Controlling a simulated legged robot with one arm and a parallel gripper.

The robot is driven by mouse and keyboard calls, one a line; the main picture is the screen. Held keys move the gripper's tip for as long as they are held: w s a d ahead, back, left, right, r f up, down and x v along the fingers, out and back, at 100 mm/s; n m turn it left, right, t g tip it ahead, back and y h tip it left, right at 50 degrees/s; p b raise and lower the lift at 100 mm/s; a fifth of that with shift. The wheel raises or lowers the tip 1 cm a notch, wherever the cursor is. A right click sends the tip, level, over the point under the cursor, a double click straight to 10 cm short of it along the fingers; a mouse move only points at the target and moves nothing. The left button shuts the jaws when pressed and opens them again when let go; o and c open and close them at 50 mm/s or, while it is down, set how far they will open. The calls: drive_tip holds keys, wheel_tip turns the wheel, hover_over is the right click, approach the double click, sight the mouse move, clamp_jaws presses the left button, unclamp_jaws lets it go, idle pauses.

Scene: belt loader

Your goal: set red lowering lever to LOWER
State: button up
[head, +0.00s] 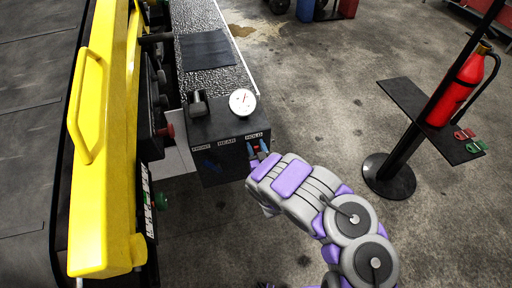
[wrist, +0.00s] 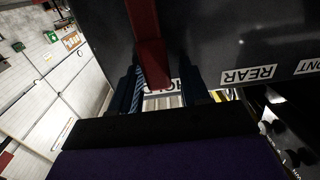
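The red lowering lever (wrist: 150,50) shows in the wrist view as a dark red bar on a dark panel. Its lower end reaches between the two fingers of my gripper (wrist: 160,88). The fingers stand apart around it, with a visible gap on the right side. A white label (wrist: 183,88), partly hidden by the lever and fingers, lies just behind. In the head view my gripper (head: 258,150) is at the right end of the dark control box (head: 222,165), just below its HOLD label (head: 257,136). Only a bit of red shows between the fingertips there.
The box carries a white gauge (head: 242,102) and a REAR label (head: 227,142). A yellow rail (head: 100,140) and red and green knobs stand left of it. A post with a red extinguisher (head: 462,88) and a shelf stands at right. Open floor lies between.

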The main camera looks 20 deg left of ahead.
clamp_jaws()
idle(0.3)
